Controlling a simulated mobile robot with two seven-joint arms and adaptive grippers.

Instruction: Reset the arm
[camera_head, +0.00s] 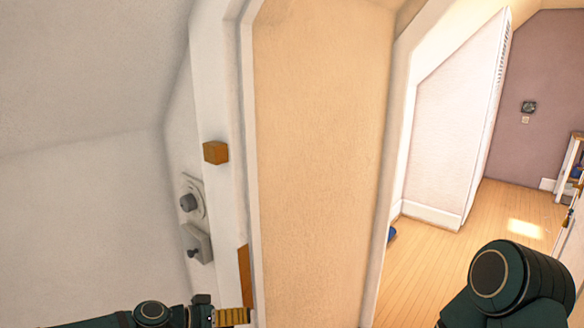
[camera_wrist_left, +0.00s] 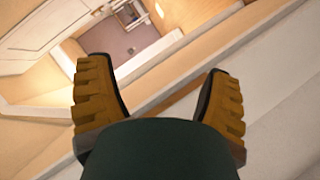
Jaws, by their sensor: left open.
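My left gripper (camera_head: 232,316) shows at the bottom edge of the head view, its arm coming in low from the left. Its yellow-brown ridged finger is near the foot of the white door frame (camera_head: 228,90). In the left wrist view the two fingers of the gripper (camera_wrist_left: 158,77) stand wide apart with nothing between them. A pale frame edge runs behind the fingers; I cannot tell whether they touch it. A dark green link of my right arm shows at the lower right of the head view; its gripper is out of view.
A small brown block (camera_head: 215,152) sits on the frame. A beige panel (camera_head: 322,150) stands in the middle. Open wooden floor (camera_head: 430,262) lies to the right, with a shelf (camera_head: 572,165) beyond.

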